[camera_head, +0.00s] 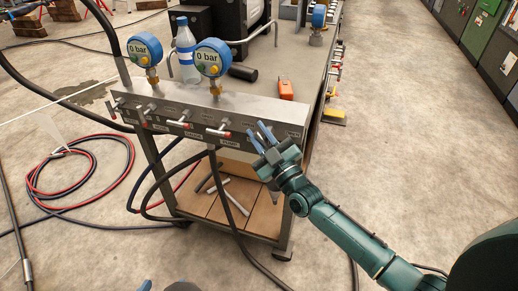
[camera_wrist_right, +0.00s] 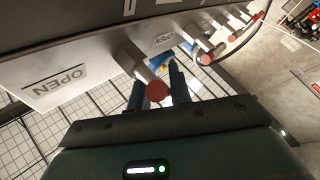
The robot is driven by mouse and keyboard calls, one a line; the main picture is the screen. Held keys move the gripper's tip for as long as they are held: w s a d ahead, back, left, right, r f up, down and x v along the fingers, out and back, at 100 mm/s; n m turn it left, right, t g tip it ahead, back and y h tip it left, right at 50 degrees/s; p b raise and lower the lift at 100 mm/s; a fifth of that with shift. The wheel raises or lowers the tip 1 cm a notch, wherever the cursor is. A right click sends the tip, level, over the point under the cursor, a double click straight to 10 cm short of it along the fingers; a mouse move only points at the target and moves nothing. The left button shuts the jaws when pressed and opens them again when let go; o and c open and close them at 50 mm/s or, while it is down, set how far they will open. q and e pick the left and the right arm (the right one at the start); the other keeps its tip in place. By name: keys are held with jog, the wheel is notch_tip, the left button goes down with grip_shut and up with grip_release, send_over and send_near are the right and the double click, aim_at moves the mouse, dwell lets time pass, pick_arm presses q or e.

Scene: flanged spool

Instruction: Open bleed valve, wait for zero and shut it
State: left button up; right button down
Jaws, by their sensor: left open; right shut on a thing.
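The bleed valve handle (camera_wrist_right: 156,90) is a metal bar with a red end cap, on the front of the grey manifold (camera_head: 200,118). My right gripper (camera_head: 263,134) is at the manifold's right end and shut on this handle; its fingers stand either side of the bar in the wrist view. In the head view my gripper hides most of the handle. A blue left gauge (camera_head: 145,49) and a blue right gauge (camera_head: 212,57) on top both read 0 bar. An OPEN label (camera_wrist_right: 59,86) shows beside the valve. The blue tips of my left gripper (camera_head: 168,286) show at the bottom edge, apart and empty.
Several other red-tipped valve handles (camera_head: 218,132) line the manifold. A water bottle (camera_head: 186,47), an orange box (camera_head: 286,90) and a third gauge (camera_head: 318,16) stand on the cart. Black hoses (camera_head: 232,190) hang in front; coiled red and black hoses (camera_head: 75,170) lie left.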

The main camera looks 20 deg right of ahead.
jog(key=m+t+h+b, duration=0.1)
jog(key=m+t+b, duration=0.1)
jog(key=b, duration=0.1)
jog(key=m+t+h+b, duration=0.1)
jog(key=m+b, duration=0.1)
jog(key=b, duration=0.1)
jog(key=shift+s+d+f+m+t, duration=0.1)
jog(key=shift+s+f+m+t, duration=0.1)
jog(key=shift+f+m+t, duration=0.2)
pick_arm(q)
jog(key=shift+s+a+f+m+t+b, duration=0.15)
jog(key=shift+f+m+t+b, duration=0.35)
jog(key=shift+f+b, duration=0.55)
jog(key=shift+s+a+f+m+t+b, duration=0.15)
jog(key=shift+f+m+t+b, duration=0.3)
jog(key=shift+f+b, duration=0.55)
pick_arm(e)
jog(key=shift+s+d+r+m+t+h, duration=0.1)
jog(key=shift+r+m+t+h, duration=0.15)
jog(key=shift+m+t+h, duration=0.75)
jog(key=shift+d+r+m+t+h, duration=0.1)
jog(key=shift+r+m+t+h, duration=0.1)
jog(key=shift+m+h, duration=1.55)
pick_arm(q)
jog(key=shift+w, duration=0.1)
pick_arm(e)
jog(key=c, duration=1.5)
grip_release()
jog(key=shift+o, duration=0.9)
jog(key=shift+r, duration=0.15)
